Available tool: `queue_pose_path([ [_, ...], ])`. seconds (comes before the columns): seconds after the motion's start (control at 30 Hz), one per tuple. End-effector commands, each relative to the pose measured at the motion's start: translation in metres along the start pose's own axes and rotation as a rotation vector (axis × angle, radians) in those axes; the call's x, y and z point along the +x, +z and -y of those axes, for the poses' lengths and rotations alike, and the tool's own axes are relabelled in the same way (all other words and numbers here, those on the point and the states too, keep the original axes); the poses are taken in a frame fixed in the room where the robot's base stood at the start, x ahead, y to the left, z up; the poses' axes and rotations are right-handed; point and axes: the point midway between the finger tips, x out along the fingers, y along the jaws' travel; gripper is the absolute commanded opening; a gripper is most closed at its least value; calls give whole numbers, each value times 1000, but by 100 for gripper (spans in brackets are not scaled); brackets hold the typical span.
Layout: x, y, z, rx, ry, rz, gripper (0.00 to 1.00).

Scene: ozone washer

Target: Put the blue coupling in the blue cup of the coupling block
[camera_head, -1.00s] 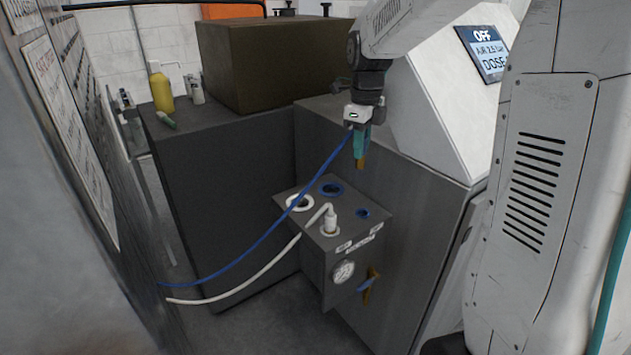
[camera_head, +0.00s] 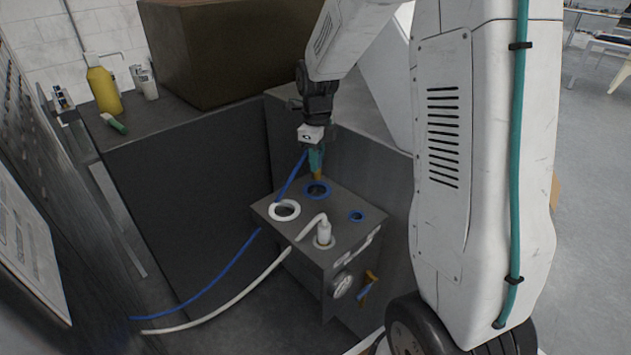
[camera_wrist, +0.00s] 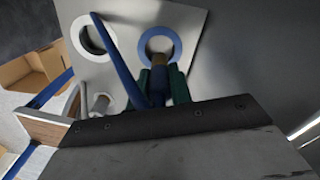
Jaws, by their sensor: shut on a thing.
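My gripper (camera_head: 316,157) is shut on the blue coupling, whose brass tip (camera_head: 318,175) points down. The blue hose (camera_head: 284,182) runs from the coupling to the lower left. The coupling block (camera_head: 338,204) has a large blue-ringed cup (camera_head: 327,190) at its back. The tip is just above this cup, near its far rim in the head view. In the wrist view the brass tip (camera_wrist: 159,60) overlaps the near part of the blue ring (camera_wrist: 143,42). How much height is left between them is hard to tell. The coupling body is mostly hidden by the green fingers.
The block also has a white-ringed cup (camera_head: 275,214), a small blue ring (camera_head: 356,216) and a white coupling (camera_head: 324,233) with a white hose (camera_head: 220,315). A grey cabinet (camera_head: 190,190) stands to the left.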

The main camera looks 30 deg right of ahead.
Motion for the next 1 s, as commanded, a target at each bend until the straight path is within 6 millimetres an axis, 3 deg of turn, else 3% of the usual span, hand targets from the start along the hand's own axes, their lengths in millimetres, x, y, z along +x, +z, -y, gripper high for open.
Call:
queue_pose_path([
  [0.1, 22, -1, 0, 1, 3, -2, 0],
  [0.33, 38, 0, 0, 0, 0, 0, 0],
  [0.53, 67, 0, -1, 0, 3, -2, 0],
  [0.93, 74, 0, -1, 0, 0, 0, 0],
  [0.97, 73, 0, -1, -1, 0, 0, 29],
  [1.0, 73, 0, -1, -1, 0, 0, 40],
])
